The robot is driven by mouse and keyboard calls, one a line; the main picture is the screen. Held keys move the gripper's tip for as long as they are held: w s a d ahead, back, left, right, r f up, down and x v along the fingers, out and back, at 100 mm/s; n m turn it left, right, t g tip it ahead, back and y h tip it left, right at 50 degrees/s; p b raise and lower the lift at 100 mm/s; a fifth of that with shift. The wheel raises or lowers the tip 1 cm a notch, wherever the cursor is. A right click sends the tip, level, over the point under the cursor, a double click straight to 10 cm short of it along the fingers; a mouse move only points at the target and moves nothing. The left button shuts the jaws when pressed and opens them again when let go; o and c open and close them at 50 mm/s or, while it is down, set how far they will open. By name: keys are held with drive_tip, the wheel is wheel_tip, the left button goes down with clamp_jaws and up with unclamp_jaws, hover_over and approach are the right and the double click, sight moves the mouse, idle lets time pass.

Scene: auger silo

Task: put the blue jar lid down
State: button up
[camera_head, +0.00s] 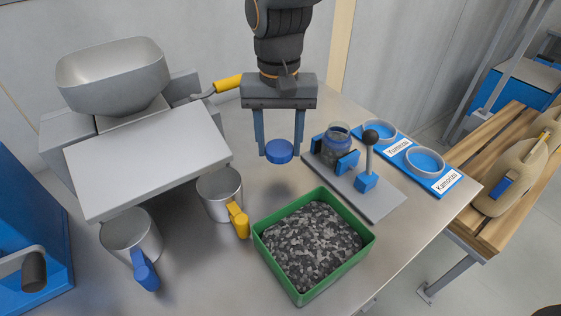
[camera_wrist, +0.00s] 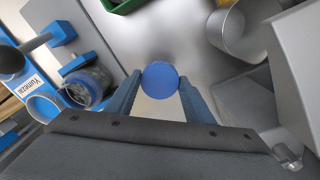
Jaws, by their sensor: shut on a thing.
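The blue jar lid (camera_head: 279,152) is a round blue disc held between the fingertips of my gripper (camera_head: 279,148). It also shows in the wrist view (camera_wrist: 160,79), between the two blue fingers. The gripper is shut on the lid and points down over the metal table; I cannot tell the exact height of the lid above it. To the right, a glass jar (camera_head: 336,135) stands open at the top between blue clamp jaws on a grey plate. The jar also shows at the left of the wrist view (camera_wrist: 84,88), with dark contents.
A green tray (camera_head: 345,276) of grey granules stands in front. Metal cups with yellow (camera_head: 220,190) and blue (camera_head: 130,238) handles stand left, by a grey machine (camera_head: 150,150). A lever (camera_head: 370,155) rises beside the jar. Blue ring holders (camera_head: 425,163) lie right. Table between gripper and tray is clear.

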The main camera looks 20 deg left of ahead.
sight(279, 173)
drive_tip(key=shift+f+p, duration=0.3)
drive_tip(key=shift+f, duration=2.45)
drive_tip(key=shift+f, duration=0.1)
drive_tip(key=o, duration=1.4)
wheel_tip(279, 173, up, 12)
drive_tip(key=shift+r+b, duration=0.15)
drive_tip(key=shift+b, duration=0.6)
